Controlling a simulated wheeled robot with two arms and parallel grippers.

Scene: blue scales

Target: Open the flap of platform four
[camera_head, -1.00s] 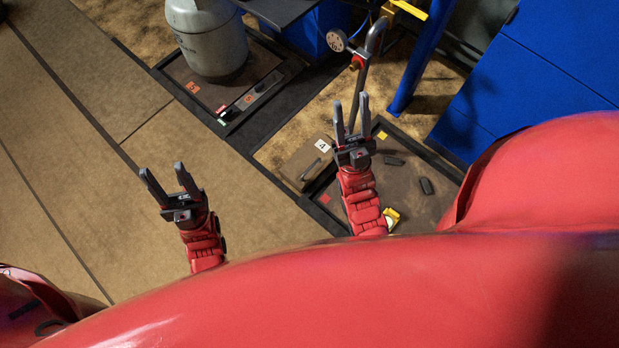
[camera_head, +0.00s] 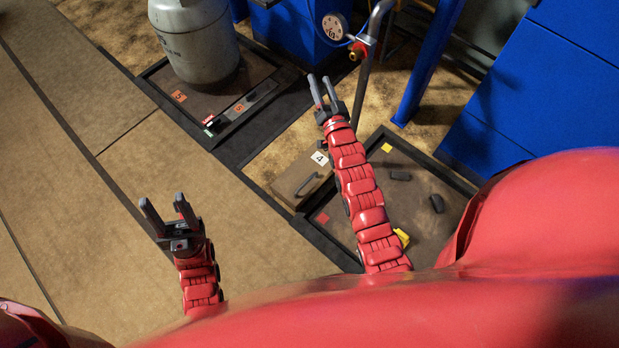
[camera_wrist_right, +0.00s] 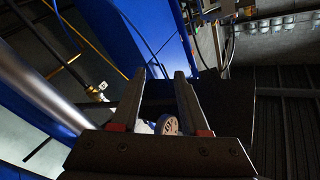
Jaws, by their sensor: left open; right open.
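The flap of platform four (camera_head: 300,184) is a brown panel with a dark handle (camera_head: 308,184) and a white label marked 4 (camera_head: 319,158). It looks closed, at the left edge of the framed platform (camera_head: 415,215). My right gripper (camera_head: 322,92) is open and empty, beyond the flap and up and right of it in the head view. In the right wrist view its two fingers (camera_wrist_right: 168,95) are apart with nothing held between them. My left gripper (camera_head: 167,215) is open and empty, left of the flap over the brown floor.
A grey gas cylinder (camera_head: 195,45) stands on platform five (camera_head: 150,80). A grey pipe (camera_head: 362,85) with a round gauge (camera_head: 335,26) rises close to my right gripper. A blue post (camera_head: 428,65) and blue cabinet (camera_head: 560,80) stand at right. The left floor is clear.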

